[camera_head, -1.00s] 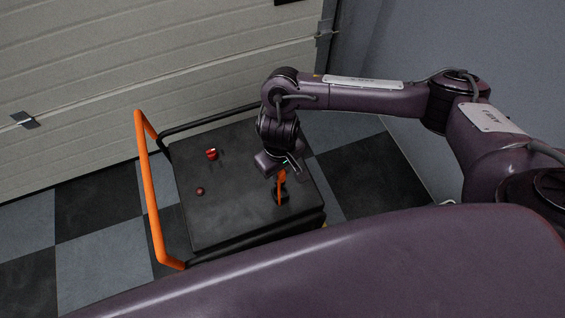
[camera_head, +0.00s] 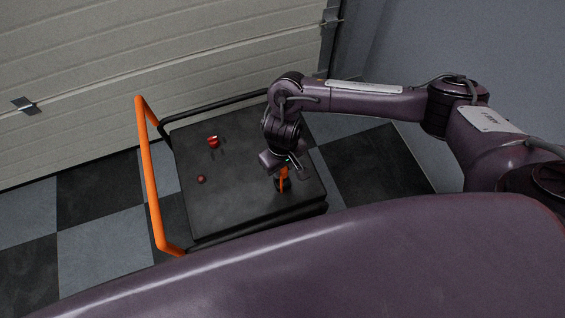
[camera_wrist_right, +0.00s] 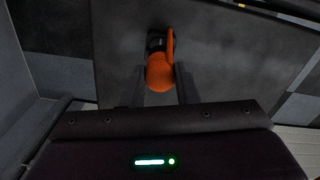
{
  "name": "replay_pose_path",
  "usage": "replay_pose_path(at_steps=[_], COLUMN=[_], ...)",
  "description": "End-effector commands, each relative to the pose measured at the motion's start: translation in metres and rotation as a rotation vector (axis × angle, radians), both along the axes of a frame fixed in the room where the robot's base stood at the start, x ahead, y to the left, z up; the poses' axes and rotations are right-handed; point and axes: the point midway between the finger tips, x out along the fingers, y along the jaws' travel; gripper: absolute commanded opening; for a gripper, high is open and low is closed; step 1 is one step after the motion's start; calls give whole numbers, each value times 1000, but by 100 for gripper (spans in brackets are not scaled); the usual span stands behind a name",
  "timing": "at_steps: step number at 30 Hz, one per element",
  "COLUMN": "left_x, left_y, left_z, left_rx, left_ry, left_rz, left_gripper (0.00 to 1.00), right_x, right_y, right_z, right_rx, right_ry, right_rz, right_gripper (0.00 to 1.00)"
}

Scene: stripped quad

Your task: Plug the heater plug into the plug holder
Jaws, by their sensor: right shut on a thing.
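An orange plug-like piece (camera_head: 284,178), which I take to be the heater plug, is at my right gripper (camera_head: 286,166) over the dark cart top. In the right wrist view its rounded orange end (camera_wrist_right: 159,73) lies between the two fingers of my right gripper (camera_wrist_right: 160,90), which is shut on it. A black part (camera_wrist_right: 155,42) sits just beyond, beside an orange strip; it also shows low beside the orange piece in the head view (camera_head: 284,187). I cannot tell whether it is the plug holder or whether the two are joined. My left gripper is not in view.
The cart top (camera_head: 240,200) is dark and mostly bare. A red cup-like item (camera_head: 213,142) and a small dark red ball (camera_head: 201,179) stand left of the gripper. An orange handle rail (camera_head: 150,180) rises at the cart's left. A ribbed shutter (camera_head: 150,70) stands behind.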

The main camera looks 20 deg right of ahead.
Motion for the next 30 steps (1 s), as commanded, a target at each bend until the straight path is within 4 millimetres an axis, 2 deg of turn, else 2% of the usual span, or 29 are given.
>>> replay_pose_path(at_steps=[6, 23, 30], left_x=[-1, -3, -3], left_y=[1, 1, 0], left_z=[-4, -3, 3], left_rx=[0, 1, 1], left_ry=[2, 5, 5], left_rz=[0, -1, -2], left_gripper=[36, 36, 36], right_x=[1, 0, 0], right_y=[0, 0, 0], right_z=[-7, -7, -5], right_rx=[-1, 0, 0], right_ry=[-1, -1, -1], right_rz=[0, 0, 0], right_gripper=[4, 4, 4])
